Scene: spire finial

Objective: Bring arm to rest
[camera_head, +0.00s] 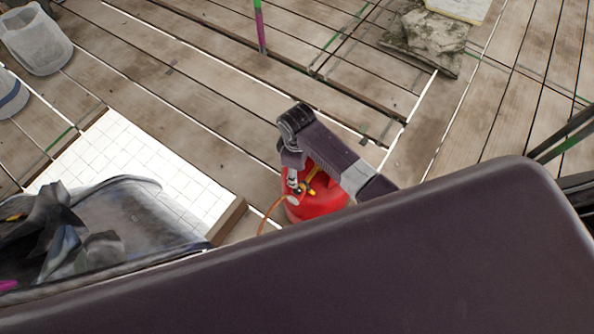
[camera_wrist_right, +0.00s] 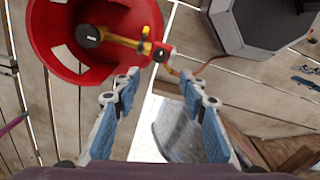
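My right gripper (camera_wrist_right: 159,84) shows in the right wrist view with its two blue-padded fingers spread apart and nothing between them. A red gas bottle (camera_wrist_right: 50,45) with a yellow and black valve is beyond the fingers, at the upper left. In the head view my right arm (camera_head: 335,155) reaches in from the right above the red bottle (camera_head: 320,203) and hides part of it. I cannot make out the right fingers clearly there. My left gripper is in neither view.
A plank floor (camera_head: 210,95) surrounds the bottle, with an orange hose running from it. A dark tray (camera_head: 150,215) with crumpled material stands on white tiles (camera_head: 125,155) at the left. A whitish bucket (camera_head: 38,40) is at the upper left; grey rubble (camera_head: 430,38) lies upper right.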

